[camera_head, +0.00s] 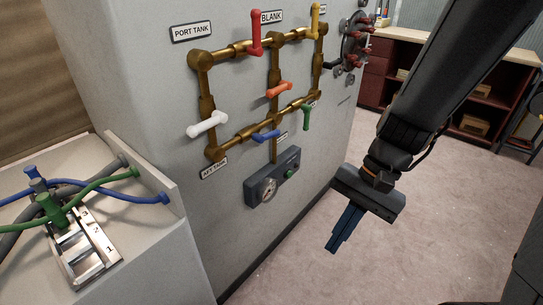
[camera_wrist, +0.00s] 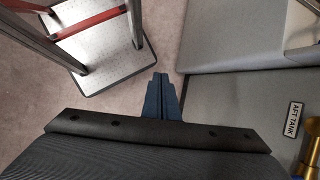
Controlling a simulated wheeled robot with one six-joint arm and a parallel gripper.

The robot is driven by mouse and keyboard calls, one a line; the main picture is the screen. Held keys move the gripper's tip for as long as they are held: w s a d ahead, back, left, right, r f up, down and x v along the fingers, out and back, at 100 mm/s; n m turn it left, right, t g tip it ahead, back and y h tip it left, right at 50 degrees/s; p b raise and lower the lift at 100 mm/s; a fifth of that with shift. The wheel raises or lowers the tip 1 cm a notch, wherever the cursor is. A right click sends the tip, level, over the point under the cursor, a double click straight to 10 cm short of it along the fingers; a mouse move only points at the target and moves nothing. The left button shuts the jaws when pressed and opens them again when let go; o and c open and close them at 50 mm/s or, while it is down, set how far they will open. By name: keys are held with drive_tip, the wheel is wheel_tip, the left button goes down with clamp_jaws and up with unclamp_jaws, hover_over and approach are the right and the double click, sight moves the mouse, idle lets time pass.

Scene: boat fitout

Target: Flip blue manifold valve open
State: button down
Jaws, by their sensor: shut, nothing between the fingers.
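The blue valve handle (camera_head: 266,135) sits on the lower brass pipe of the manifold, on the grey wall panel. It lies roughly along that pipe. My gripper (camera_head: 334,247) is shut and empty, out in front of the panel, to the right of and lower than the blue handle, and apart from it. In the wrist view my gripper (camera_wrist: 160,80) points down past the panel.
Other handles are close by: white (camera_head: 207,124), orange (camera_head: 278,90), green (camera_head: 306,117), red (camera_head: 255,33) and yellow (camera_head: 315,20). A gauge box (camera_head: 272,177) is mounted below the pipes. A metal step (camera_wrist: 105,45) stands on the floor. Open carpet lies right of the panel.

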sight(267, 135)
drive_tip(key=w+a+f+m+t+y+b, duration=0.2)
drive_tip(key=w+a+f+m+y+b, duration=0.3)
drive_tip(key=w+a+m+y+b, duration=0.4)
drive_tip(key=w+d+f+m+t+y+b, duration=0.1)
drive_tip(key=w+d+m+t+b, duration=0.1)
drive_tip(key=w+m+t, duration=0.6)
drive_tip(key=w+d+f+m+t+b, duration=0.1)
drive_tip(key=w+d+m+t+b, duration=0.3)
drive_tip(key=w, duration=0.8)
drive_tip(key=w+a+r+p, duration=0.1)
drive_tip(key=w+a+r, duration=0.3)
drive_tip(key=w+a, duration=0.2)
drive_tip(key=shift+w+a+r+m+t, duration=0.3)
drive_tip(key=shift+a+r, duration=0.1)
drive_tip(key=shift+a, duration=1)
